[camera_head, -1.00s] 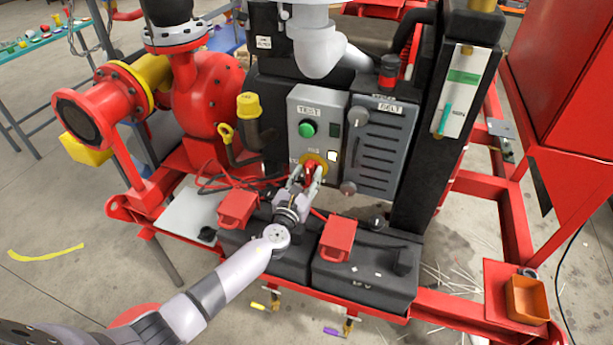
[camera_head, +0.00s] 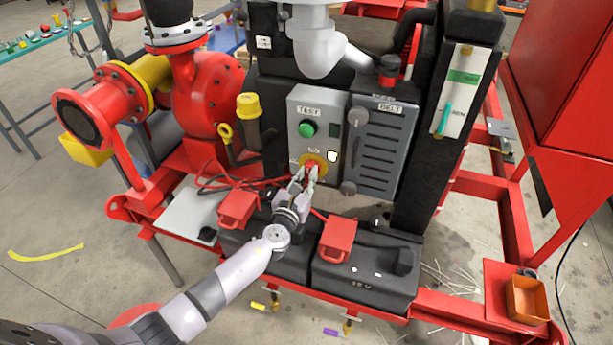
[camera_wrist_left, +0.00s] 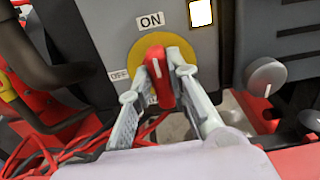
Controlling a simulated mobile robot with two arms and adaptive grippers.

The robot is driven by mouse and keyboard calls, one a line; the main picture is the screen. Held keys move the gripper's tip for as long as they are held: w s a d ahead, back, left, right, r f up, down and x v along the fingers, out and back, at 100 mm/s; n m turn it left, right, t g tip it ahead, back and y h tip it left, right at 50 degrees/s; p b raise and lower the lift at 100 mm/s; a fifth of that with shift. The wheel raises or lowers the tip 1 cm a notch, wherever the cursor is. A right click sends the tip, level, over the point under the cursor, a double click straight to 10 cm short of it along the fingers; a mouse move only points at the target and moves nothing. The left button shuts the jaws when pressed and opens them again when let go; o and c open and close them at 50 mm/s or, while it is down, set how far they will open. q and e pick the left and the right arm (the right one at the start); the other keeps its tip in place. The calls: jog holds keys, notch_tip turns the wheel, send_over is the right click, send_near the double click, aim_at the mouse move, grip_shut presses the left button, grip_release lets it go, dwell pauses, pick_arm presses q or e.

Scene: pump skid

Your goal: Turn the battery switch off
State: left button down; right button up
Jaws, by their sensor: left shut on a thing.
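The battery switch is a red handle (camera_wrist_left: 157,77) on a round yellow plate (camera_wrist_left: 181,46) on the grey control box (camera_head: 319,108). In the left wrist view an ON label (camera_wrist_left: 151,21) sits above the plate and an OFF label (camera_wrist_left: 119,75) to its left. The handle stands near upright, its white mark pointing up toward ON with a slight lean. My left gripper (camera_wrist_left: 158,88) is shut on the red handle, one finger on each side. In the head view my left gripper (camera_head: 304,180) reaches the box's lower part. My right gripper is not in view.
A green TEST button (camera_head: 307,129) sits above the switch. A lit white lamp (camera_wrist_left: 201,13) is beside the plate. The belt guard (camera_head: 381,145) with round knobs is at right. Black batteries with red terminal covers (camera_head: 338,239) lie below, with red cables nearby.

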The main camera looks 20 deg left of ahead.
pick_arm(q)
jog(key=shift+f, duration=0.1)
jog(key=n+b, duration=0.1)
jog(key=n, duration=0.1)
jog(key=n+b, duration=0.1)
jog(key=n, duration=0.1)
jog(key=shift+a+f+b, duration=0.1)
jog(key=shift+a+b, duration=0.1)
jog(key=shift+b, duration=0.15)
jog(key=n+b, duration=0.1)
jog(key=n, duration=0.3)
jog(key=n+b, duration=0.2)
jog(key=n, duration=0.3)
jog(key=n+b, duration=0.1)
jog(key=n, duration=0.3)
jog(key=shift+a+f+n, duration=0.35)
jog(key=shift+f+n, duration=0.05)
jog(key=c, duration=1.5)
grip_release()
